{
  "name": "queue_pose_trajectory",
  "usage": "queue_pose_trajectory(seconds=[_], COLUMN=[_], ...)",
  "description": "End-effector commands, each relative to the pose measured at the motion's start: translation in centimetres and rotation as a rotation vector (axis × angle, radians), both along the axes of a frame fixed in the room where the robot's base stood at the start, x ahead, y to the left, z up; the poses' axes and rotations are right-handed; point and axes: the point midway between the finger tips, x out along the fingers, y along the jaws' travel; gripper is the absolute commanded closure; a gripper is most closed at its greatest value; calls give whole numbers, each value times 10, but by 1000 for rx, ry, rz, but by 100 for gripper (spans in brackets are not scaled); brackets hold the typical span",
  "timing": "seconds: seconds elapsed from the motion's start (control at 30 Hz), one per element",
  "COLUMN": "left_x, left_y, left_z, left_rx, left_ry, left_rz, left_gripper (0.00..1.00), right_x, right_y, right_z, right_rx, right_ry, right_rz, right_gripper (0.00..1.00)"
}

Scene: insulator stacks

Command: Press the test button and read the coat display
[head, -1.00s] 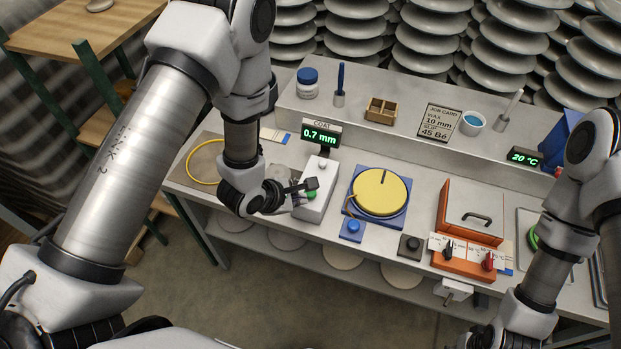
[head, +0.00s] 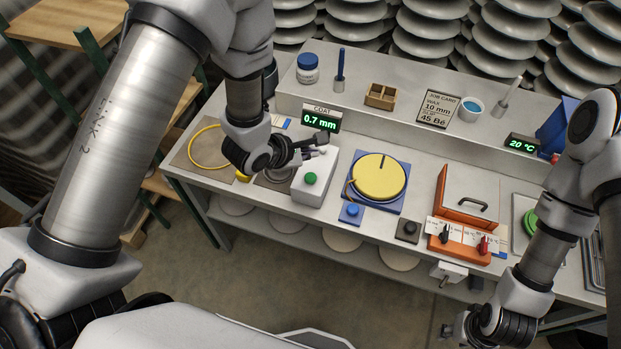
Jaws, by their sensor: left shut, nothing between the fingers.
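The coat display (head: 320,119) stands at the back of the bench and reads 0.7 mm in green. In front of it is a white box (head: 316,190) with a green button (head: 311,179) on its front part, which I take as the test button. My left gripper (head: 323,144) is shut and empty, above the back of the white box and apart from the green button, which is in plain view. My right gripper (head: 482,325) is low at the lower right, in front of the bench; its fingers are too unclear to judge.
A yellow disc (head: 379,177) on a blue base has a blue button (head: 352,210) before it. A black button (head: 407,230) and an orange box (head: 466,208) stand further right. A job card (head: 438,109), brown tray and jar (head: 307,68) are on the back ledge.

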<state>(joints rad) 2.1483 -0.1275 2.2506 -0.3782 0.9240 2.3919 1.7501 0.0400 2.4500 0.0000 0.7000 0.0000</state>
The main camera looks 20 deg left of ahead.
Motion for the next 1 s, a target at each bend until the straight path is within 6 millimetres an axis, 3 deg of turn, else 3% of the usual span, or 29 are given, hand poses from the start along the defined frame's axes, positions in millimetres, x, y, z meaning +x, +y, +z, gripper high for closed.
queue_pose_trajectory(seconds=[0.03,0.3,0.57,1.0], left_x=[0,0,0,0], left_y=[0,0,0,0], left_z=[-15,-51,-69,-69], left_rx=[0,1,1,0], left_ry=[0,0,1,0], left_rz=[0,1,-1,0], left_gripper=[100,100,100,100], right_x=[0,0,0,0], right_y=[0,0,0,0], right_z=[-16,-57,-63,-63], right_rx=[0,0,0,0], right_ry=[0,0,0,0], right_rz=[0,0,0,0], right_gripper=[60,60,60,60])
